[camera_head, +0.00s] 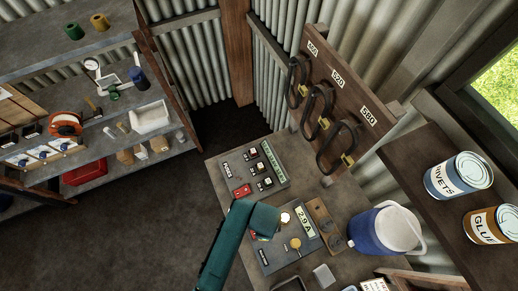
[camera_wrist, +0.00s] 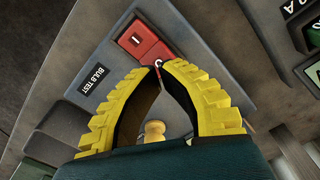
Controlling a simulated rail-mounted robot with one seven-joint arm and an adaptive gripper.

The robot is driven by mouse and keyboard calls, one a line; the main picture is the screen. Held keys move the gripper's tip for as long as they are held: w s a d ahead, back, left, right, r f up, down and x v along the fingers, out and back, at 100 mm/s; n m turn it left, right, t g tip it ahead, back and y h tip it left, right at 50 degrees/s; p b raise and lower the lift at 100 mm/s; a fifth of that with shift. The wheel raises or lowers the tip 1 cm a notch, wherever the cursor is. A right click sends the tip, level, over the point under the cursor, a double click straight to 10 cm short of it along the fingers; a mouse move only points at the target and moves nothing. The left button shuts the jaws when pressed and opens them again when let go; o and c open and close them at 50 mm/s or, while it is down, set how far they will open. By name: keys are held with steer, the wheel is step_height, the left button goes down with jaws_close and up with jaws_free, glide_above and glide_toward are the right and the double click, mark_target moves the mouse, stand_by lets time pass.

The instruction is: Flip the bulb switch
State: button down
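A red rocker switch (camera_wrist: 147,46) marked with "I" sits on a grey panel (camera_wrist: 90,55), beside a black "BULB TEST" label (camera_wrist: 98,76) in the wrist view. My gripper (camera_wrist: 160,68) has yellow fingers whose tips come together at the lower end of the rocker and partly hide it. Whether they touch it is unclear. A brass-coloured knob (camera_wrist: 154,130) shows between the fingers, farther back. In the head view my gripper (camera_head: 264,237) is over the left part of the lower bench panel (camera_head: 279,258) and hides the area under it.
Another panel with a red switch (camera_head: 242,190) lies farther back on the bench. A blue-and-white cooler (camera_head: 385,230) stands to the right. A cluttered shelf (camera_head: 100,170) stands at the left, with open floor between.

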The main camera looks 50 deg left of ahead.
steer(key=shift+f+b, duration=0.75)
steer(key=shift+f, duration=0.6)
stand_by(0.4)
steer(key=shift+r, duration=0.1)
step_height(320, 180, up, 7)
steer(key=p, duration=0.8)
stand_by(0.4)
